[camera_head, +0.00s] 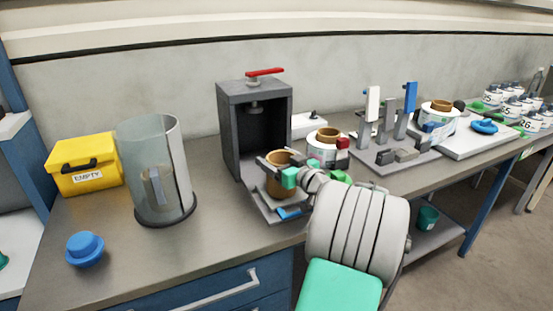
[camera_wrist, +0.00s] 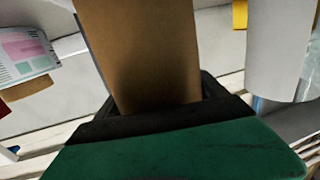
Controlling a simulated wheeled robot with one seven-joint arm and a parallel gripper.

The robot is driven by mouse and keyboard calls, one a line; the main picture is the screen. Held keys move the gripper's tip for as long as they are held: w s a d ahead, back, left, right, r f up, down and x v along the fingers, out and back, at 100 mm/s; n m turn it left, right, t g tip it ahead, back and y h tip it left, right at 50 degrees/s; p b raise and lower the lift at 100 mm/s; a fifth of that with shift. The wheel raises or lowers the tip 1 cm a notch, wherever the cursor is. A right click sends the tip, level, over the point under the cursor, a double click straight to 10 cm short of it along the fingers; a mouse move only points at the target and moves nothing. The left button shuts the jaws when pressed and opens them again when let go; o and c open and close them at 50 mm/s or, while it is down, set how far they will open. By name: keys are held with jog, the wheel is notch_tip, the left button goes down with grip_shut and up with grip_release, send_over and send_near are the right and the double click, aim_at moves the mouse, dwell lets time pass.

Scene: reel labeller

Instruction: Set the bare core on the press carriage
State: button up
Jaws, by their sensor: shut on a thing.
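The bare core (camera_head: 278,187) is a plain brown tube, held upright in the head view. My gripper (camera_head: 281,170) is shut on it near its upper part. In the wrist view the core (camera_wrist: 150,50) fills the upper middle, between the dark finger parts. The press (camera_head: 255,125) is a dark grey frame with a red handle (camera_head: 265,72) on top. Its carriage (camera_head: 262,208) is a grey plate with a blue tab (camera_head: 290,212), pulled out in front. The core is over the carriage. I cannot tell whether its lower end touches the plate.
A clear cylinder (camera_head: 157,170), a yellow box marked EMPTY (camera_head: 83,163) and a blue knob-like piece (camera_head: 85,248) stand left. A labelled reel (camera_head: 325,143) is behind my gripper. A fixture with upright posts (camera_head: 389,112) stands right. Bench between cylinder and press is clear.

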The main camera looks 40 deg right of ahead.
jog(key=shift+f, duration=0.25)
jog(key=o, duration=1.1)
jog(key=shift+o, duration=0.2)
jog(key=shift+s+f+b, duration=0.1)
jog(key=shift+s+b, duration=0.5)
jog(key=s+a+b, duration=0.1)
jog(key=s+b, duration=0.2)
jog(key=s, duration=0.6)
jog(key=shift+s+r+b, duration=0.3)
jog(key=shift+s+r, duration=0.05)
jog(key=shift+s, duration=0.05)
